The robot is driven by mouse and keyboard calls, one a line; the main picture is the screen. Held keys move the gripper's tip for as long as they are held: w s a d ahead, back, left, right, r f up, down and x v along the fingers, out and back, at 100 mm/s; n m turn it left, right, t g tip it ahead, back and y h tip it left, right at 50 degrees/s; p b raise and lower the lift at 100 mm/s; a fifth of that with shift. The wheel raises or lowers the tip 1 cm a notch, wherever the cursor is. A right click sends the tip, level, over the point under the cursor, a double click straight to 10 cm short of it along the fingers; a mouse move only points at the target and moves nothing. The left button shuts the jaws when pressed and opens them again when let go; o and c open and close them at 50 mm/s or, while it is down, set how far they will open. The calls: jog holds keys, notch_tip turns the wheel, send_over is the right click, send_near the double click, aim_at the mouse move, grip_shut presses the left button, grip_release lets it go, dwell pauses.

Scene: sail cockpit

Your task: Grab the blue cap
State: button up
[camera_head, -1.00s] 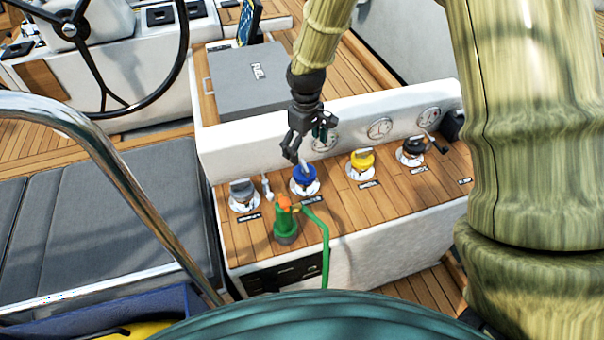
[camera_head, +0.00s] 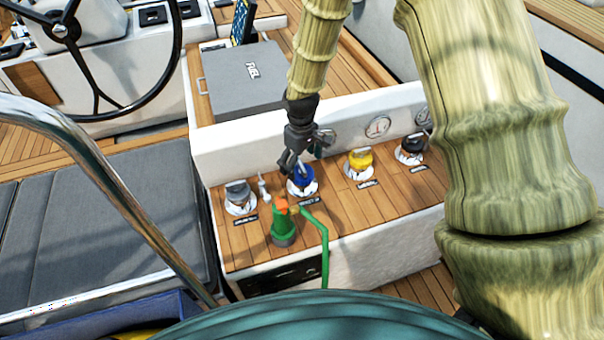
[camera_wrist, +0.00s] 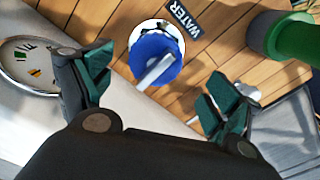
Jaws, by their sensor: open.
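The blue cap (camera_head: 301,180) sits on its round white base on the wooden deck panel, between the grey cap and the yellow cap. In the wrist view the blue cap (camera_wrist: 155,59) has a pale raised handle across it and lies beyond the fingertips, beside a WATER label (camera_wrist: 183,19). My gripper (camera_head: 296,166) is just above the blue cap in the head view and partly covers it. In the wrist view my gripper (camera_wrist: 152,88) is open, with its teal-padded fingers spread and nothing between them.
A grey cap (camera_head: 238,193) is to the left; a yellow cap (camera_head: 359,158) and a black cap (camera_head: 411,146) are to the right. A green hose fitting (camera_head: 283,226) stands in front. A white wall with gauges (camera_head: 378,127) rises behind.

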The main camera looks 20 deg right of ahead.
aim_at(302, 165)
jog(key=shift+w+d+f+p, duration=0.15)
jog(key=shift+f+p, duration=0.3)
jog(key=shift+f, duration=0.3)
jog(key=shift+w+d+f+p, duration=0.15)
jog(key=shift+f+p, duration=0.25)
jog(key=shift+f, duration=0.35)
jog(key=shift+a+f, duration=0.15)
jog(key=shift+f, duration=0.95)
jog(key=c, duration=1.2)
